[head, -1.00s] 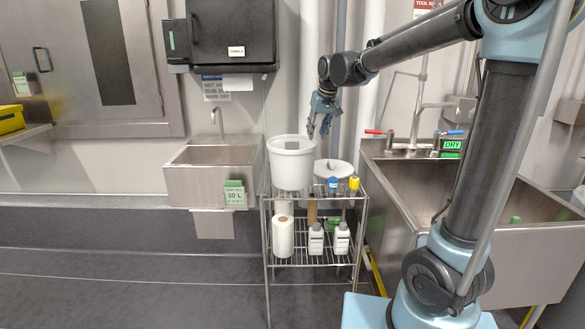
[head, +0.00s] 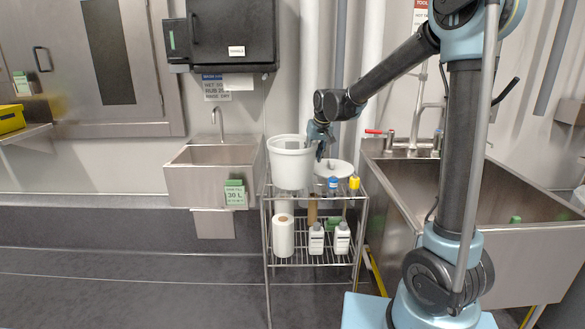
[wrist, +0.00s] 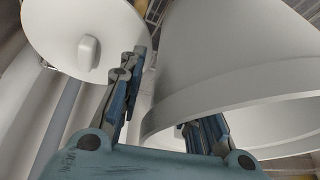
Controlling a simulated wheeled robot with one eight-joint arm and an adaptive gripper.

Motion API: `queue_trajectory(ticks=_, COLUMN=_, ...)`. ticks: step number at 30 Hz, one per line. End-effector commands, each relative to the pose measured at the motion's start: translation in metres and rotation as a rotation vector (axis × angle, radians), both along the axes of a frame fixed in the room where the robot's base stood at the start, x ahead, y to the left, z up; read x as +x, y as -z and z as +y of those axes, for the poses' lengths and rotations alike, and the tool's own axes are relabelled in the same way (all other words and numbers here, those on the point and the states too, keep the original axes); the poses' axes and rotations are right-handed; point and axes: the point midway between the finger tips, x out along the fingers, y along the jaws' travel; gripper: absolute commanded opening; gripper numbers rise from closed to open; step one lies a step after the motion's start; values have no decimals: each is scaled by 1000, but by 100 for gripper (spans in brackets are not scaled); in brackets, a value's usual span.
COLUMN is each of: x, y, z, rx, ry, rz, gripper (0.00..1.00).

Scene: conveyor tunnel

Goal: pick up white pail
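The white pail (head: 291,168) stands upright on the top shelf of a wire rack in the head view. In the wrist view its outer wall (wrist: 232,58) and wide rim fill the right side. My gripper (head: 320,150) is at the pail's right rim, pointing down. In the wrist view my gripper (wrist: 163,92) is open, with one finger outside the wall and the other inside the pail's mouth, its tip hidden by the rim. The wall lies between the fingers with a visible gap on the outer side.
A round white lid (head: 333,168) with a knob lies right of the pail, close to the outer finger. A blue-capped jar (head: 333,184) and a yellow one (head: 354,183) stand at the rack's front right. Sinks flank the wire rack (head: 268,240).

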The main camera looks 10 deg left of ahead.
Motion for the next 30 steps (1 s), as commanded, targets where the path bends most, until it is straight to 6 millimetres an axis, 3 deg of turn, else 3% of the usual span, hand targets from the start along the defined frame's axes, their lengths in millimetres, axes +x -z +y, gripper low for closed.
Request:
queue_trajectory(ticks=9, x=1, y=5, z=1, rx=0, ry=0, rz=0, gripper=31)
queue_trajectory(ticks=14, x=1, y=5, z=2, rx=0, ry=-1, rz=0, gripper=0)
queue_trajectory(ticks=25, x=1, y=4, z=2, rx=1, ry=-1, rz=0, gripper=0)
queue_trajectory(ticks=30, x=1, y=-9, z=2, rx=0, ry=-2, rz=0, gripper=0)
